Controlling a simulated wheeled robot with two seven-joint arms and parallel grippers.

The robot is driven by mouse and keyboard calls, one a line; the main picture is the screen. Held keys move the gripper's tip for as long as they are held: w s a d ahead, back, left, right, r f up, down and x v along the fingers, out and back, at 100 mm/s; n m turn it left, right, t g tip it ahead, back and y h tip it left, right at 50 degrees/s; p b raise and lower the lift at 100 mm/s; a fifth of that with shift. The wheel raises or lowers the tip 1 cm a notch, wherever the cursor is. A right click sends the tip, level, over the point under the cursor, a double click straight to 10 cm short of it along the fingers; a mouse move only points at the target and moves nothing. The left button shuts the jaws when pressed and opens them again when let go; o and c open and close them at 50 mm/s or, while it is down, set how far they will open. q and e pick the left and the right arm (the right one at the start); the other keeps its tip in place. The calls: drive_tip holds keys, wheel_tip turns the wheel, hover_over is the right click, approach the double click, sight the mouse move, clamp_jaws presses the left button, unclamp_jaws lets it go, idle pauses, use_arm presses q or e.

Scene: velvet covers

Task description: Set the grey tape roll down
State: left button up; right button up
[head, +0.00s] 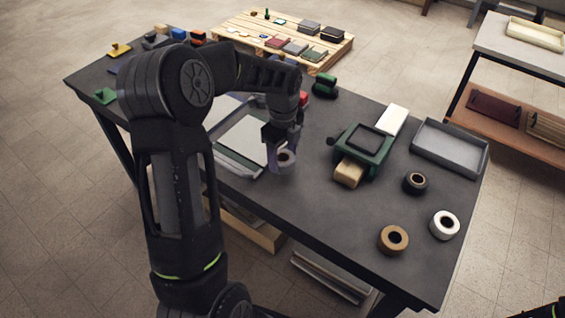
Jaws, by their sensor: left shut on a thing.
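A grey tape roll (286,161) is held in my left gripper (282,150), which points down at the middle of the dark table (320,215). The gripper is shut on the roll. My right gripper does not show; only a dark piece shows at the bottom right corner.
Black (415,182), white (445,224) and brown (393,239) tape rolls lie at the table's right. A green device (365,149) and an empty grey tray (450,147) stand behind them. The front middle of the tabletop is clear.

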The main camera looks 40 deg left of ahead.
sight(283, 157)
use_arm(q)
drive_tip(key=shift+f, duration=1.85)
drive_tip(key=shift+f, duration=0.1)
drive_tip(key=o, duration=1.4)
wheel_tip(283, 157, up, 12)
drive_tip(key=shift+r, duration=0.15)
